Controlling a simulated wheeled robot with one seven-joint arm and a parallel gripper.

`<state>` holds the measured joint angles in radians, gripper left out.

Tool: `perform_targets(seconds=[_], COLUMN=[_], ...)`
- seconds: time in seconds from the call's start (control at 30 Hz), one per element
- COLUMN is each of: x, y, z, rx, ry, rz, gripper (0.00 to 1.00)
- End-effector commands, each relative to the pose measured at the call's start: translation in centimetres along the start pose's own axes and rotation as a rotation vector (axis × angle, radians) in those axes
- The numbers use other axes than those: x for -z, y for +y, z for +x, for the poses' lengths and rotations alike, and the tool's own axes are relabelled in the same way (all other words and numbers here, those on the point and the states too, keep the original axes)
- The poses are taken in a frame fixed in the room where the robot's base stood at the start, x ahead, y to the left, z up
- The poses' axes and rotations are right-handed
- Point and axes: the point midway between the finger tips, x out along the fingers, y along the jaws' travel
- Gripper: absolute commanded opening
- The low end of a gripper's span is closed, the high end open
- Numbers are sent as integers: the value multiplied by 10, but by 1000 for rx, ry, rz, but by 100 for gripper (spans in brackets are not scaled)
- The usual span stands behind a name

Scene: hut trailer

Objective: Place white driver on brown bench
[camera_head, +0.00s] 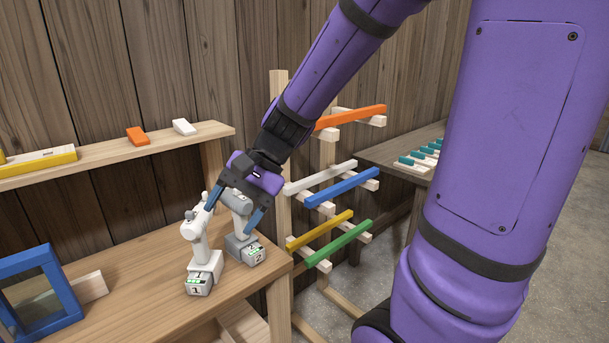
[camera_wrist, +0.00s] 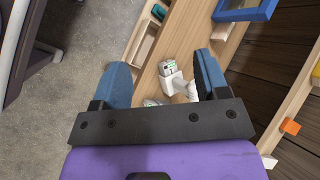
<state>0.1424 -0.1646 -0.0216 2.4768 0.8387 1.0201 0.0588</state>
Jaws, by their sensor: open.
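The white driver (camera_head: 199,242), with a base marked 1, stands upright on the light wooden worktop (camera_head: 130,272). A greyer driver (camera_head: 242,240), marked 2, stands close behind it to the right. My gripper (camera_head: 236,206) is open and empty, with its fingers around the upper part of the greyer driver; contact cannot be told. In the wrist view, the white driver (camera_wrist: 172,78) shows between the blue fingers, nearer the right one; the greyer driver is mostly hidden by the gripper body. A brown bench (camera_head: 385,152) stands at the back right, partly behind my arm.
Several teal-and-white pieces (camera_head: 419,160) lie on the brown bench. A rack with coloured bars (camera_head: 345,185) stands between the worktop and that bench. A blue frame (camera_head: 38,290) stands at the worktop's left. A shelf (camera_head: 100,158) with small blocks runs above.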

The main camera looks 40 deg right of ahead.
Motion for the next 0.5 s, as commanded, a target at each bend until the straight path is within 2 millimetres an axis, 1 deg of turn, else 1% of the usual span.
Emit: perform_targets(seconds=[0.03,0.2,0.4,0.5], x=[-11,-38,-62,-70], y=[3,20,40,49], z=[-8,-35,-70,-87], rx=[-34,-170,-328,-397], ry=[35,161,337,425], rz=[-77,-324,-596,-707], gripper=[68,68,68,68])
